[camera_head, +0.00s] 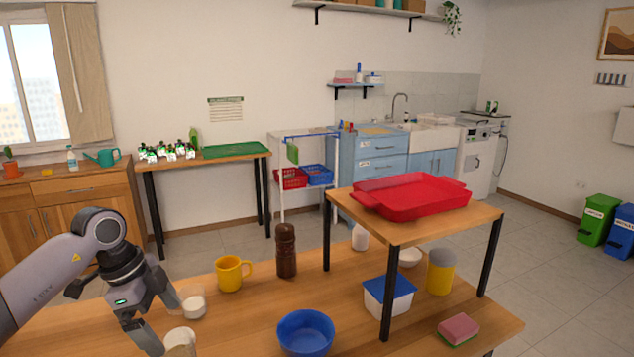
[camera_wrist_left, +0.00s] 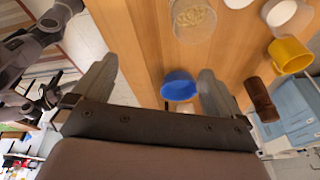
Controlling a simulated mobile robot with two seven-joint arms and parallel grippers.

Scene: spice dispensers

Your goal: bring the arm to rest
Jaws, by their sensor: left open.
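My left gripper (camera_head: 160,322) is open and empty in the head view. It hangs over the left end of the wooden table (camera_head: 250,305), near a clear cup (camera_head: 180,342) and a small white-filled cup (camera_head: 193,306). In the left wrist view the two fingers (camera_wrist_left: 155,75) are spread wide with nothing between them. The blue bowl (camera_wrist_left: 178,88) shows beyond them, on the table below. Dark mechanical parts of mine show at the left of the wrist view; I cannot make out the state of my right gripper there.
A yellow mug (camera_head: 229,273) and a brown mill (camera_head: 286,251) stand right of the gripper. The blue bowl (camera_head: 305,332) is at the front. A raised wooden shelf (camera_head: 408,230) carries a red tray (camera_head: 411,197). A blue-lidded box (camera_head: 388,294), a yellow-grey canister (camera_head: 440,272) and a sponge (camera_head: 458,328) sit at right.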

